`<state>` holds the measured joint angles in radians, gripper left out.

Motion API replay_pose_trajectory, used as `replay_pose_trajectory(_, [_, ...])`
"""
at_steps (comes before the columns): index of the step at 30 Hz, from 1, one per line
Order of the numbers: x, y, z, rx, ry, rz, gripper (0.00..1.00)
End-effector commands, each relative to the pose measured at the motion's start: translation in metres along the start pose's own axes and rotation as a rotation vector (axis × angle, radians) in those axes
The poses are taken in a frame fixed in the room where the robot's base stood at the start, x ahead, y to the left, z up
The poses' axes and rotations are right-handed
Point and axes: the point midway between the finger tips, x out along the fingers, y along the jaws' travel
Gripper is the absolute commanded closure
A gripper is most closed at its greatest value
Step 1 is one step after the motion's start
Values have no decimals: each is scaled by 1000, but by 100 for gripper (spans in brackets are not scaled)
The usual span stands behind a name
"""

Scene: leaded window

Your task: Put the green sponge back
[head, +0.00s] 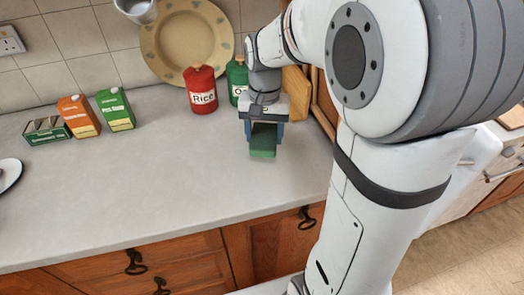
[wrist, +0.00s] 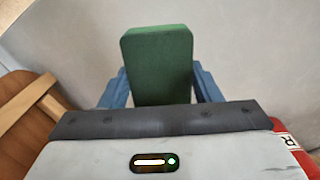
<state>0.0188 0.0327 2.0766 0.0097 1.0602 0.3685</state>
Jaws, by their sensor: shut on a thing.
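The green sponge (head: 263,141) is a block between the blue fingers of my gripper (head: 265,143), low over or at the right part of the grey counter. I cannot tell whether the sponge touches the counter. In the wrist view the sponge (wrist: 158,65) stands out between the two blue fingers of my gripper (wrist: 160,88), which are shut on its sides. Its lower part is hidden behind the gripper body.
A red Rice canister (head: 201,92) and a green canister (head: 237,82) stand behind, left of my gripper. Wooden boards (head: 297,92) lean at right. Cartons (head: 78,116) and a small open box (head: 47,130) stand at left. The counter's front middle (head: 150,190) is clear.

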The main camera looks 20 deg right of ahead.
Motion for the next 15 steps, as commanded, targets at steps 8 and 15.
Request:
replay_pose_trajectory(8, [33,0,0,0,-4,1,67])
replay_pose_trajectory(15, [54,0,-1,-1,0,0,67])
